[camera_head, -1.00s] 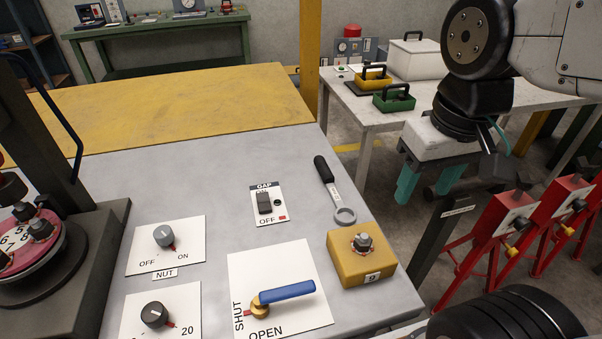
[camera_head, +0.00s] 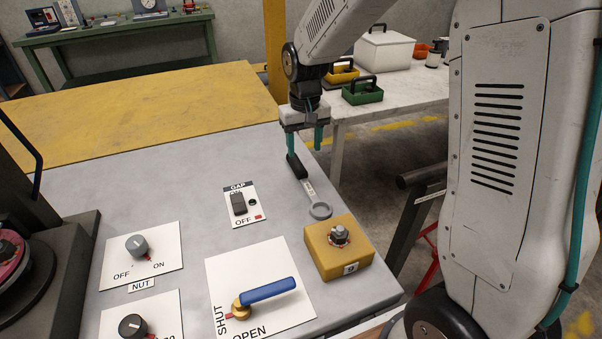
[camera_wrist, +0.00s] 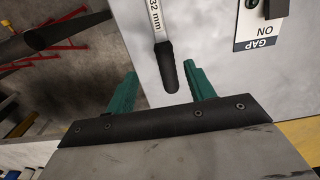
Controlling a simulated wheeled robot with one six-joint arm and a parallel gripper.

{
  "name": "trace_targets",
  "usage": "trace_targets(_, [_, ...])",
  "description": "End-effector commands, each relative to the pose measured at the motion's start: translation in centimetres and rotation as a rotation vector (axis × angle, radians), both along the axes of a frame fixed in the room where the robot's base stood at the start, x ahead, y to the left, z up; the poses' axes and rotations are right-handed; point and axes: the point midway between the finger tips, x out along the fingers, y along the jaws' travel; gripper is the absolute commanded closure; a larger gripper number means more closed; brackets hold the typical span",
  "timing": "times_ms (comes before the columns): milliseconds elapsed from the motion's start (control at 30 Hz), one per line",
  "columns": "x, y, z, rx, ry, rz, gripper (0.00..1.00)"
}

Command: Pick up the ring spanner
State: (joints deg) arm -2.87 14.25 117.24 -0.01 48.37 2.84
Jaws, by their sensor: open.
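The ring spanner (camera_head: 309,190) lies on the grey bench top (camera_head: 190,190) near its right edge. It has a black handle at the far end and a silver shank ending in a ring towards the yellow block. My gripper (camera_head: 304,146) is open, with green fingers, above the handle end. In the wrist view the black handle (camera_wrist: 168,68) points in between the open fingertips of my gripper (camera_wrist: 161,80), nearer the right finger. The shank there is marked 32 mm, and the ring is out of that view. I cannot tell the exact height of the fingers over the bench.
A yellow block with a nut (camera_head: 338,247) sits just in front of the ring. A GAP switch panel (camera_head: 243,205) lies left of the spanner. A blue-handled valve (camera_head: 265,298) is nearer. A white table (camera_head: 400,100) with boxes stands behind the bench's right edge.

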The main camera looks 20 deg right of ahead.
Motion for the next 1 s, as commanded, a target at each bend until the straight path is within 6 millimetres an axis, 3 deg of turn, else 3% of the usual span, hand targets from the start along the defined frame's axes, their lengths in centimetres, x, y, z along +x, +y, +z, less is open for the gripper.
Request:
trace_targets(600, [0.9,0.6,-7.6,0.000,0.006,-0.001,0.46])
trace_targets(933, [1.0,0.6,-8.3,0.000,0.002,0.000,0.46])
trace_targets(1000, [1.0,0.6,-8.3,0.000,0.002,0.000,0.66])
